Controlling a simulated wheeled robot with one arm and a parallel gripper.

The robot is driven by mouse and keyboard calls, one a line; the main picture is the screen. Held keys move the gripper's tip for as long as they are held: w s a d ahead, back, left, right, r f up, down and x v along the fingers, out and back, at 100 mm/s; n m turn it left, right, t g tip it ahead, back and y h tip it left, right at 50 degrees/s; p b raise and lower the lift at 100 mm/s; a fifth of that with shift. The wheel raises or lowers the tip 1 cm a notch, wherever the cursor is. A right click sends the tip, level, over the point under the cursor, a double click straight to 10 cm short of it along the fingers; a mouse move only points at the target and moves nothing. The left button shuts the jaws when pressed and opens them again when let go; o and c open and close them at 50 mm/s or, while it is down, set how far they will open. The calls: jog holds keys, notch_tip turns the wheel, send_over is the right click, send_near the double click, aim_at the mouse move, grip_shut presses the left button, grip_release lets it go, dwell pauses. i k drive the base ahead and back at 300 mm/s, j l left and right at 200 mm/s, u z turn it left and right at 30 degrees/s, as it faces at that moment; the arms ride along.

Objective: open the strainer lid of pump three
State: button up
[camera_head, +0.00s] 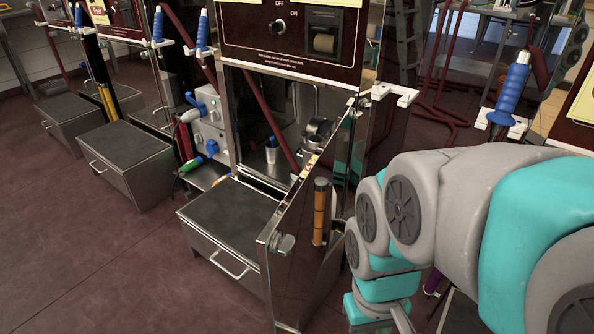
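The nearest pump (290,35) stands at centre; I cannot read a number on it. Its mirrored metal door (292,255) is swung open toward me, with an orange-brown handle (320,208) showing beside it. Inside the open cabinet a round metal fitting (318,128) sits at the back right; it may be the strainer lid, but I cannot tell, nor whether it is open. My arm enters from the right and bends down in front of the door's right side. My gripper is out of the picture.
A metal drawer box (230,213) juts out below the cabinet. A grey valve panel (206,125) is at its left. More pumps (115,60) with boxes stand further left. A blue-handled nozzle (513,88) hangs at right. The dark red floor (70,245) is clear at left.

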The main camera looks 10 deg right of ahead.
aim_at(310, 146)
jog(key=j, duration=0.4)
jog(key=i+j, duration=0.15)
jog(key=j, duration=0.15)
jog(key=i+j+z, duration=0.1)
jog(key=j, duration=0.25)
jog(key=i+j, duration=0.1)
jog(key=j, duration=0.2)
jog(key=i+j+z, duration=0.1)
jog(key=j, duration=0.25)
jog(key=i+j, duration=0.1)
jog(key=i, duration=0.3)
jog(key=i+j, duration=0.1)
jog(key=i, duration=0.25)
jog(key=i+l+z, duration=0.05)
